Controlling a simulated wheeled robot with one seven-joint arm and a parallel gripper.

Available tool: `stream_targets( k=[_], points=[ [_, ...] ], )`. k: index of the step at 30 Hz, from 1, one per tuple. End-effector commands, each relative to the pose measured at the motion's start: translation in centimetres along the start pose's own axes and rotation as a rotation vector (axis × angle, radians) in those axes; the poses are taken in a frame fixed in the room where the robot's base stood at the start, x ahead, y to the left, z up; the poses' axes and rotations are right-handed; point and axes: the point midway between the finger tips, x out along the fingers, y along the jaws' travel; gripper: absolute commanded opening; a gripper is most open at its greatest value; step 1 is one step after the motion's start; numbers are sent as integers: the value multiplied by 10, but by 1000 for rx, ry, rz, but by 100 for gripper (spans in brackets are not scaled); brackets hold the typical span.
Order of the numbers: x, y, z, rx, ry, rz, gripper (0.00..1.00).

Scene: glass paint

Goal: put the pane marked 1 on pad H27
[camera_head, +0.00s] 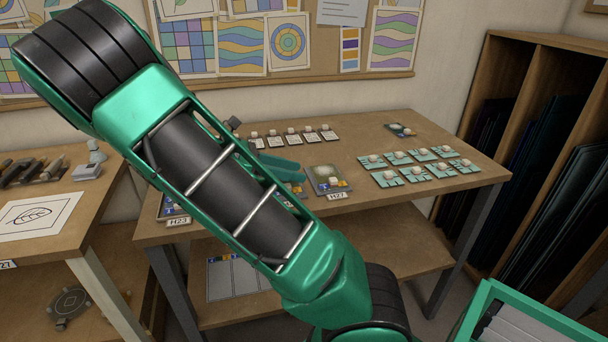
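Pad H27 (318,186) lies near the front edge of the middle table, right of my arm. It is a grey plate with a round pale patch, small blue and yellow marks, and its label (337,196) at the front. Small teal panes with pale knobs (413,174) lie in two rows on the right of the table. Dark-edged white pieces with knobs (291,138) stand in a row at the back. Their marks are too small to read, so I cannot tell which is pane 1.
A teal object (284,169) lies partly behind my arm, left of the pad. Pad H23 (177,211) is at the table's left front, partly hidden. A small dark item (400,130) lies at the back right. Bare tabletop (420,197) lies at the front right. A wooden rack (535,85) stands right.

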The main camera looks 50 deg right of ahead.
Motion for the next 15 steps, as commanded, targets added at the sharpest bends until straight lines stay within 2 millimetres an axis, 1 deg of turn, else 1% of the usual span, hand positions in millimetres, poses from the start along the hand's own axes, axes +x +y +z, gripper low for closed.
stream_targets(
  k=[1,3,6,8,11,12,15],
  points=[
    [-5,0,0,1,0,3,35],
    [-9,0,0,1,2,1,35],
    [-6,-2,0,17,25,-13,35],
    [2,-5,-1,44,59,-33,35],
    [21,-15,-4,118,150,-84,35],
    [29,-20,-6,157,194,-110,35],
    [46,-35,-9,265,301,-181,35]
  ],
)
